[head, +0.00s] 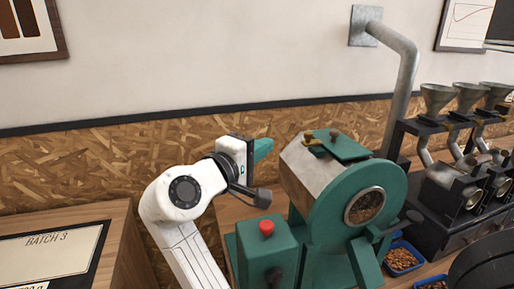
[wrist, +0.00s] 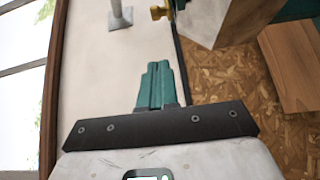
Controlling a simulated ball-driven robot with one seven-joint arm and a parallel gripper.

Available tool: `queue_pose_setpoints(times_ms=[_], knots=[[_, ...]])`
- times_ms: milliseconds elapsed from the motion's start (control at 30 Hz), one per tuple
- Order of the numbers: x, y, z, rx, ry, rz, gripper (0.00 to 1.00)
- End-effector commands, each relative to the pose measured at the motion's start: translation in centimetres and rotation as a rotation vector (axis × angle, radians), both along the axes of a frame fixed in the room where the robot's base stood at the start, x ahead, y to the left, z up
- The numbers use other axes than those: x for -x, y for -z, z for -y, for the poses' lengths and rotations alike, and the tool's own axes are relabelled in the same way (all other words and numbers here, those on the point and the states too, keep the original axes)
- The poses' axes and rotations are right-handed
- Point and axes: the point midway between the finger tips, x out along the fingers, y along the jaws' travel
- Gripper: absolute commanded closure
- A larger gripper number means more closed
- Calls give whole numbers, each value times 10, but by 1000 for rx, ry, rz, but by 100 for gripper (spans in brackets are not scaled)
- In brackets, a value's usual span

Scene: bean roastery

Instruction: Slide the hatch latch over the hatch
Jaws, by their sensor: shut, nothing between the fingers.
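The green roaster (head: 376,196) has a steel drum body (head: 300,170) with a flat green hatch (head: 345,148) on top, which looks closed. A small brass latch (head: 312,139) sits at the hatch's left edge; whether it overlaps the hatch is too small to tell. My gripper (head: 264,148) is left of the drum, apart from the latch, with its green fingers together and empty. In the wrist view the fingers (wrist: 155,85) are side by side, and a brass piece (wrist: 160,12), probably the latch, shows at the top edge beside the drum.
A green control box (head: 267,250) with a red button (head: 266,227) stands below my gripper. A grey pipe (head: 403,85) rises behind the roaster to the wall. Several funnels (head: 437,97) on a black rack stand at right. A batch board (head: 50,262) lies at lower left.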

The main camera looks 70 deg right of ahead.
Motion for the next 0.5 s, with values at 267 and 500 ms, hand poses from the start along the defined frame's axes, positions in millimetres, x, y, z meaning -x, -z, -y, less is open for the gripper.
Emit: queue_pose_setpoints(times_ms=[267,500], knots=[[14,-1,53,-1,3,-2,100],[40,1,69,0,0,-1,100]])
